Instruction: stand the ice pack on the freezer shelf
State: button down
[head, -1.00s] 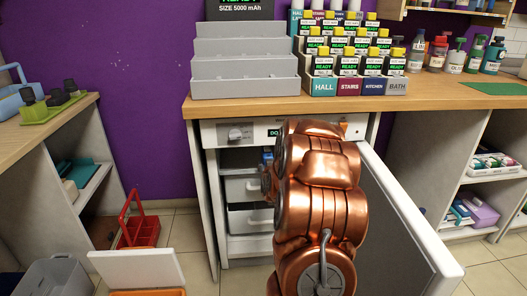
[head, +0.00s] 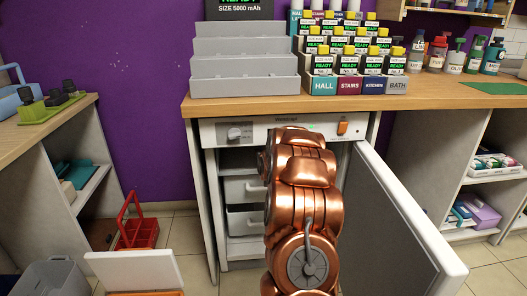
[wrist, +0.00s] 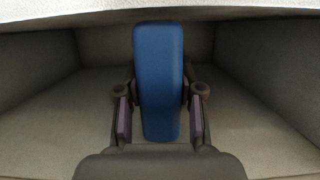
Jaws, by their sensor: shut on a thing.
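The blue ice pack (wrist: 158,75) stands between my gripper's fingers in the wrist view, its long side running away from the palm. My gripper (wrist: 160,115) is shut on it, one finger on each side. They are inside a pale, walled compartment, the freezer shelf space (wrist: 255,100). I cannot tell whether the pack touches the shelf floor. In the head view the freezer (head: 240,165) is open under the counter, and my copper arm reaches into it, hiding the gripper and the pack.
The freezer door (head: 400,215) stands open to the right of my arm. White drawers (head: 243,188) sit inside at the left. The wooden counter (head: 260,105) lies above, with a grey rack (head: 245,75) on it. A red caddy (head: 138,230) stands on the floor at left.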

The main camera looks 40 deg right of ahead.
jog(key=shift+w+d+b, duration=0.2)
jog(key=shift+w+d, duration=0.3)
jog(key=shift+w, duration=0.2)
jog(key=shift+w+d+b, duration=0.2)
jog(key=shift+w+d, duration=0.3)
jog(key=shift+w, duration=0.2)
jog(key=shift+f, duration=0.2)
jog(key=shift+s+f, duration=0.1)
jog(key=shift+f, duration=0.05)
jog(key=c, duration=0.7)
grip_release()
jog(key=p+v, duration=0.2)
jog(key=v, duration=1)
jog(key=shift+a, duration=0.15)
